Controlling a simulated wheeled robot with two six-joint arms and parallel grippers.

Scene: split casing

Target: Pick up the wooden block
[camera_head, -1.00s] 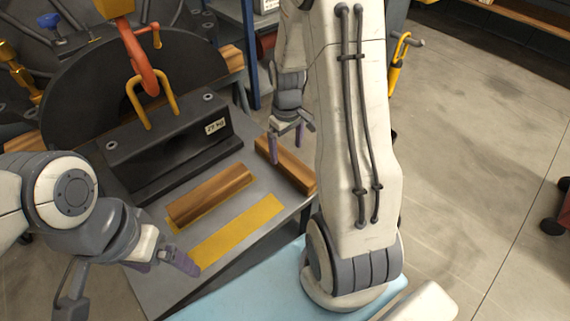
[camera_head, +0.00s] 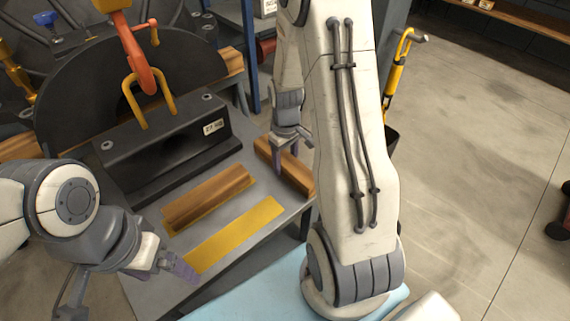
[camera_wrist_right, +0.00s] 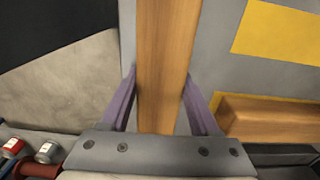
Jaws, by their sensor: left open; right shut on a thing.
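A long wooden block (camera_head: 296,176) lies at the right side of the grey tabletop in the head view. My right gripper (camera_head: 289,155) is at its far part, with the fingers on either side. In the right wrist view the block (camera_wrist_right: 163,60) runs between the two purple fingers of the gripper (camera_wrist_right: 162,105), which are shut on it. A second wooden block (camera_head: 208,198) lies at the middle of the table; it also shows in the right wrist view (camera_wrist_right: 265,118). My left gripper (camera_head: 178,268) is open and empty near the table's front left edge.
A black weight labelled in kilograms (camera_head: 165,145) stands on the table behind the second block, with a yellow shackle (camera_head: 150,98) and orange hook (camera_head: 137,62). A yellow strip (camera_head: 235,232) marks bare tabletop. A light blue surface (camera_head: 245,288) lies in front.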

